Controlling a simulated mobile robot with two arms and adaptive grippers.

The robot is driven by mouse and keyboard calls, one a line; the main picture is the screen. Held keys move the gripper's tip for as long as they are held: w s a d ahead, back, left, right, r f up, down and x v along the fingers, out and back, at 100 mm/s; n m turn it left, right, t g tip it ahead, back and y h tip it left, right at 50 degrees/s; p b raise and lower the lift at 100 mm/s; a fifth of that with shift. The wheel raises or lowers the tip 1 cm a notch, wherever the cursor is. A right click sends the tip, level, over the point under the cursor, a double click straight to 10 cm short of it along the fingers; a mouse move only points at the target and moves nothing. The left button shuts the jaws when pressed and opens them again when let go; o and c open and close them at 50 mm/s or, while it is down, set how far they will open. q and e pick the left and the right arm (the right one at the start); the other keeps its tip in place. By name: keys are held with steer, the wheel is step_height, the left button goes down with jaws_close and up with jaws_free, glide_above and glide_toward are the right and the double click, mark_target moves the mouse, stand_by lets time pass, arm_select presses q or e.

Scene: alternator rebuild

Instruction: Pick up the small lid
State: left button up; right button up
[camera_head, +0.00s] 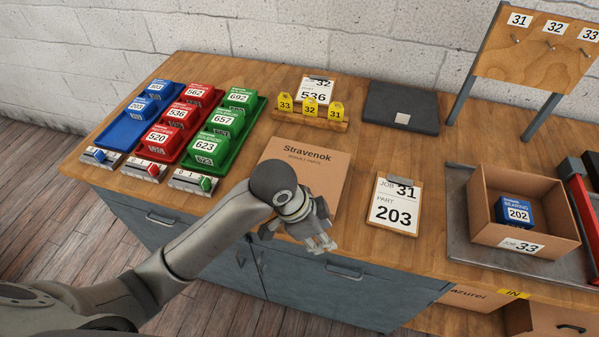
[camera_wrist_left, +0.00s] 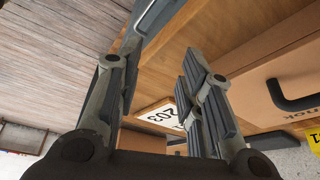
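A flat-topped brown cardboard piece marked "Stravenok" (camera_head: 312,172) lies on the bench in the head view. It looks like the lid, but I cannot tell whether it is a loose lid or a closed box. Its near part is hidden by my left gripper (camera_head: 318,240). In the left wrist view the cardboard (camera_wrist_left: 262,88) has a black handle (camera_wrist_left: 290,97) on the right, clear of the fingers. My left gripper shows there with its fingers (camera_wrist_left: 160,75) apart and nothing between them. It is above the bench's front edge. My right gripper is not in view.
A clipboard reading 203 (camera_head: 395,205) lies right of the cardboard. An open box (camera_head: 480,215) holding a blue box (camera_head: 514,212) stands on a grey tray (camera_head: 455,235). Coloured trays (camera_head: 119,130) with small boxes are at left. A dark flat case (camera_head: 400,105) is behind.

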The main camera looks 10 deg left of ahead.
mark_target(300, 171)
arm_select(q)
steer(key=w+r+m, duration=0.1)
steer(key=w+a+r+m+y, duration=0.1)
steer(key=w, duration=0.1)
steer(key=w+r+m+g, duration=0.1)
steer(key=w+r, duration=0.1)
steer(key=shift+w+a+m+y, duration=0.1)
steer(key=shift+a+m+y, duration=0.2)
steer(key=shift+a+y, duration=0.1)
steer(key=w+a+r+m+y, duration=0.2)
steer(key=w+a+r, duration=0.4)
steer(key=a+r, duration=0.15)
steer(key=shift+g, duration=0.4)
steer(key=f, duration=0.3)
steer(key=f+p, duration=0.1)
steer(key=f, duration=0.1)
steer(key=shift+s+d+f, duration=0.15)
steer(key=shift+s+d, duration=0.05)
steer(key=shift+d, duration=0.05)
steer(key=f, duration=0.2)
steer(key=f+p, duration=0.1)
steer(key=f, duration=0.1)
steer(key=shift+s+a+f, duration=0.1)
steer(key=shift+a+f, duration=0.1)
steer(key=shift+f, duration=0.4)
jaws_close()
